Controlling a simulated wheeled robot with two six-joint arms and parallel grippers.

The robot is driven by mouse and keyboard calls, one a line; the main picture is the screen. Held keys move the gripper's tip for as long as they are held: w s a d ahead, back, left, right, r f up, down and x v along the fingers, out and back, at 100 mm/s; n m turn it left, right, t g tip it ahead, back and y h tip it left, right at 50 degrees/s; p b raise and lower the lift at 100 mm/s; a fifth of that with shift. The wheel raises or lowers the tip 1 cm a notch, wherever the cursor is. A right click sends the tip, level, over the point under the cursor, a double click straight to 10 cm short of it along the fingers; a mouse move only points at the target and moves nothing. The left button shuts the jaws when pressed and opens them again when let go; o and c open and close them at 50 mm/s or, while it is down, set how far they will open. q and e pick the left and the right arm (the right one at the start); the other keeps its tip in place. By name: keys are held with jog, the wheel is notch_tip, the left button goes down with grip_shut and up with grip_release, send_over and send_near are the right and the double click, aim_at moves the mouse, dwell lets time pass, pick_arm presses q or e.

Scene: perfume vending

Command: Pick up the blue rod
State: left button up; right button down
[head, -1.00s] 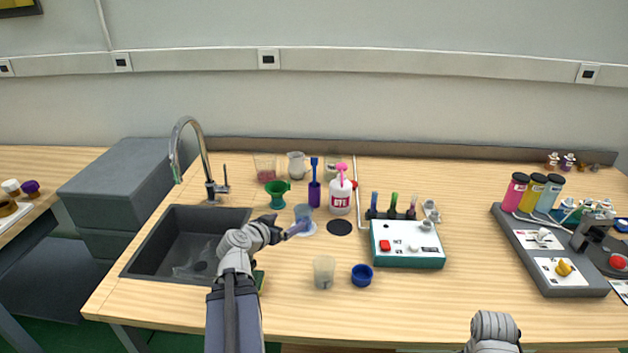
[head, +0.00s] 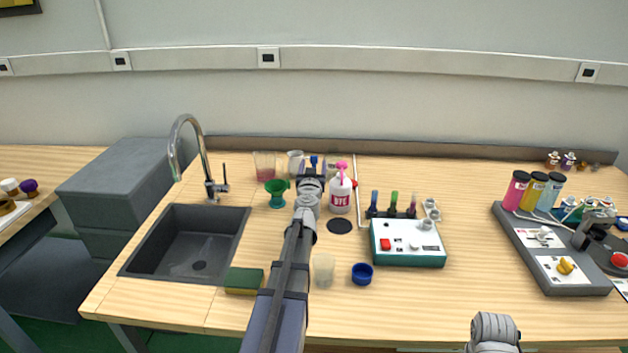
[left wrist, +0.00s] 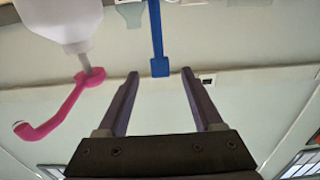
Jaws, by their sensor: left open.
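The blue rod stands upright with its flat top (head: 314,160) showing just above my left gripper (head: 313,168) in the head view. Its lower part and its purple holder are hidden behind the gripper. In the left wrist view, which looks upside down, the blue rod (left wrist: 156,30) comes down from the top edge. Its square end (left wrist: 160,67) lies in line with the gap between the open fingertips (left wrist: 160,73), with clear space on both sides. My right gripper is outside the frames.
A white bottle with a pink pump (head: 340,192) stands close right of the gripper; its pump (left wrist: 75,105) shows in the wrist view. A green cup (head: 277,193) is close left. Beakers (head: 264,166) stand behind. A sink (head: 190,245) lies left, a white-topped device (head: 407,240) right.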

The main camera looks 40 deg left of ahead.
aim_at(314, 158)
pick_arm(q)
jog(key=shift+x, duration=3.75)
grip_shut()
